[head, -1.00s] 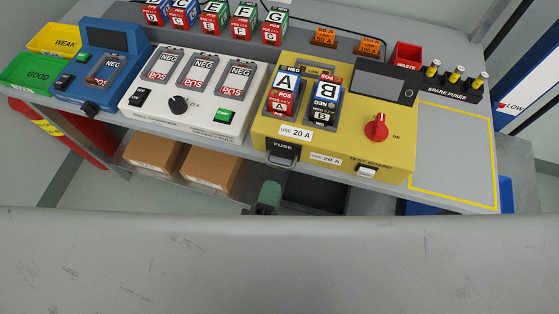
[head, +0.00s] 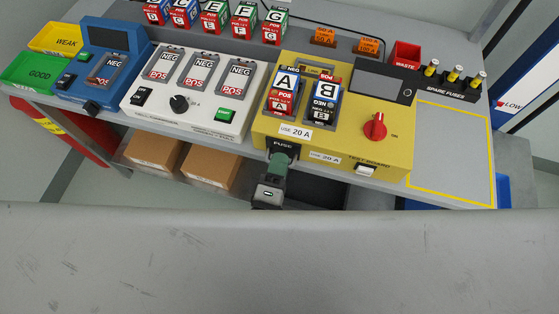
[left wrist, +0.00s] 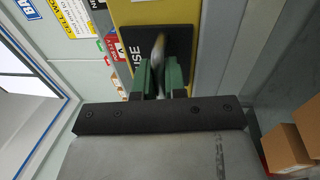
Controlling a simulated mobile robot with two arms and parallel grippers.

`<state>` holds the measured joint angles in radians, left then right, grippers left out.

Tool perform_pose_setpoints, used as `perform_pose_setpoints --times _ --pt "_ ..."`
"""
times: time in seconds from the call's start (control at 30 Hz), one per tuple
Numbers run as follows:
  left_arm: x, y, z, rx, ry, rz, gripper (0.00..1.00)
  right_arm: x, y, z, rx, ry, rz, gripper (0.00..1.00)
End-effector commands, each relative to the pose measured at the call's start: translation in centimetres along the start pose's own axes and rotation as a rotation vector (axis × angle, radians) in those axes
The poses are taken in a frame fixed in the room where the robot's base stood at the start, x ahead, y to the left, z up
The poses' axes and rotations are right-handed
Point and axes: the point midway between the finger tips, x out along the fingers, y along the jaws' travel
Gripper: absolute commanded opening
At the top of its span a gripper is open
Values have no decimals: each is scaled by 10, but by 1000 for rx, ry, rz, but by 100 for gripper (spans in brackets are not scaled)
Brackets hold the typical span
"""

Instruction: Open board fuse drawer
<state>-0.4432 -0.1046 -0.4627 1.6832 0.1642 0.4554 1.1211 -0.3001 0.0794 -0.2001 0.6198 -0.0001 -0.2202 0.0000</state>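The yellow test board (head: 345,140) stands on the bench. Its black fuse drawer, labelled FUSE (head: 284,145), is in the front face at lower left and looks closed. My left gripper (head: 278,161) is right at the drawer front in the head view and hides most of its handle. In the left wrist view the black drawer front (left wrist: 180,40) faces me. The drawer's metal handle (left wrist: 158,48) lies between the green fingers of my left gripper (left wrist: 160,75). Whether the fingers press on it is not clear. My right gripper is not in view.
A red knob (head: 376,126) and a white switch (head: 366,170) are on the board, right of the drawer. A white charger (head: 190,110) stands to its left. Cardboard boxes (head: 210,168) sit on the shelf below. Spare fuses (head: 455,77) stand at the back right.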

Motion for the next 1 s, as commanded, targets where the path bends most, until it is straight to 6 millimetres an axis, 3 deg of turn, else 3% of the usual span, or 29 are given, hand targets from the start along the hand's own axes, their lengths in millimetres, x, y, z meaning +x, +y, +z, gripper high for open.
perform_pose_setpoints --times 0.27,0.67,1.0 --pt "-2 0 0 1 -1 -2 0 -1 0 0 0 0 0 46" --pt "-72 12 0 0 -3 -6 0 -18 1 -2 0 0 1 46" --pt "-76 12 0 0 -1 -2 0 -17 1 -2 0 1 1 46"
